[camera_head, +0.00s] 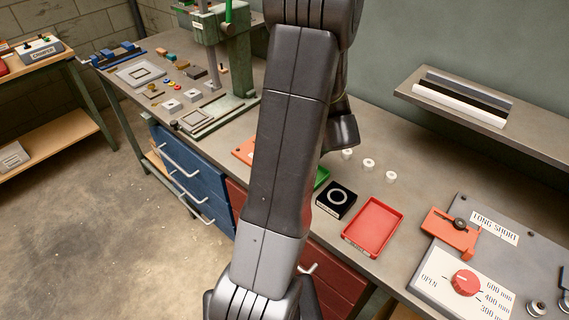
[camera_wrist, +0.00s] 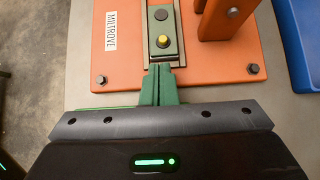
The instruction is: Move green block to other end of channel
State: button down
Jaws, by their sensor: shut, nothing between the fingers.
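In the wrist view, a grey-green block (camera_wrist: 163,28) with a dark stud and a yellow round button lies in a narrow channel (camera_wrist: 181,54) on an orange base plate (camera_wrist: 228,72) labelled MILTROVE. I cannot tell for sure that it is the green block. My gripper (camera_wrist: 161,72) has green fingers, closed together and empty, at the near end of the channel, just short of the yellow button. Whether the fingertips touch anything is unclear. In the head view my arm hides the gripper and most of the orange plate (camera_head: 243,151).
An orange upright (camera_wrist: 212,18) rises right of the channel, and a blue tray (camera_wrist: 294,40) lies further right. Bolt heads stand on the plate. In the head view, a black block (camera_head: 335,199), a red tray (camera_head: 346,239) and white rollers (camera_head: 368,163) lie right of my arm.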

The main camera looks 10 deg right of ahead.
jog(key=shift+w+f, duration=0.2)
jog(key=shift+w, duration=0.15)
jog(key=shift+a, duration=0.1)
jog(key=shift+s, duration=0.1)
jog(key=w+a, duration=0.2)
jog(key=w, duration=0.1)
jog(key=shift+w+a, duration=0.15)
jog(key=shift+a, duration=0.15)
jog(key=shift+r+p, duration=0.2)
jog(key=shift+p, duration=0.1)
